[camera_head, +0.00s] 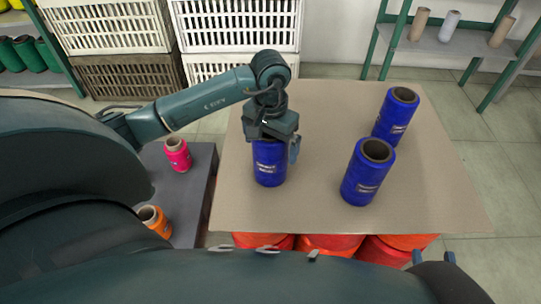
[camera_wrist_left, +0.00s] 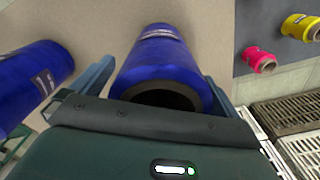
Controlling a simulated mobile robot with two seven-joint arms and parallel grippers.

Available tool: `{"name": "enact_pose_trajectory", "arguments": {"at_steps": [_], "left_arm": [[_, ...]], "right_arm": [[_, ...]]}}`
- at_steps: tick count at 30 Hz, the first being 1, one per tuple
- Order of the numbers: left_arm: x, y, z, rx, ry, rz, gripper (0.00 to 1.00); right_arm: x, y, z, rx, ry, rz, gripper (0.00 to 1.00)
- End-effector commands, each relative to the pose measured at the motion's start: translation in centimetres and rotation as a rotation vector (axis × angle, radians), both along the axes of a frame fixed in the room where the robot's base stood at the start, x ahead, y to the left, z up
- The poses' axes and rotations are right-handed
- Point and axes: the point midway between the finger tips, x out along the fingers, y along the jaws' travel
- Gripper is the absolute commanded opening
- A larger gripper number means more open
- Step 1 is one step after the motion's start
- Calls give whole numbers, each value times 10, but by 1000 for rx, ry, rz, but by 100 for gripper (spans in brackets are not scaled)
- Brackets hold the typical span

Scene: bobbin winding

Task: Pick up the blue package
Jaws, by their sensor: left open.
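Three blue packages, thread-wound cylinders with labels, stand upright on the cardboard-topped surface (camera_head: 330,215). My left gripper (camera_head: 272,146) is above the left blue package (camera_head: 270,170) and points down. In the left wrist view its open fingers lie on either side of this package (camera_wrist_left: 160,58), around its hollow top end. I cannot tell whether they touch it. The front right package (camera_head: 367,178) and the back right package (camera_head: 394,118) stand apart from the gripper. Two small blue tips, apparently my right gripper (camera_head: 433,257), show at the bottom edge; most of it is hidden.
Red spools (camera_head: 320,243) sit under the cardboard. A pink spool (camera_head: 178,154) and an orange spool (camera_head: 153,219) stand on a grey surface at left. White crates (camera_head: 240,25) are behind. A green-framed shelf (camera_head: 440,50) stands back right.

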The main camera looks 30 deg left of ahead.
Motion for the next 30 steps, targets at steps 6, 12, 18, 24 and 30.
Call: {"name": "enact_pose_trajectory", "arguments": {"at_steps": [6,12,18,24,30], "left_arm": [[0,0,-9,1,0,1,100],[0,0,-8,0,0,0,93],[0,0,-8,0,0,0,77],[0,0,-8,0,0,0,61],[0,0,-7,0,-1,1,47]], "right_arm": [[0,1,1,1,-16,4,36],[0,1,1,2,-15,4,36],[0,1,0,2,-15,4,36],[0,1,0,2,-14,3,36],[0,1,0,1,-13,3,36]]}}
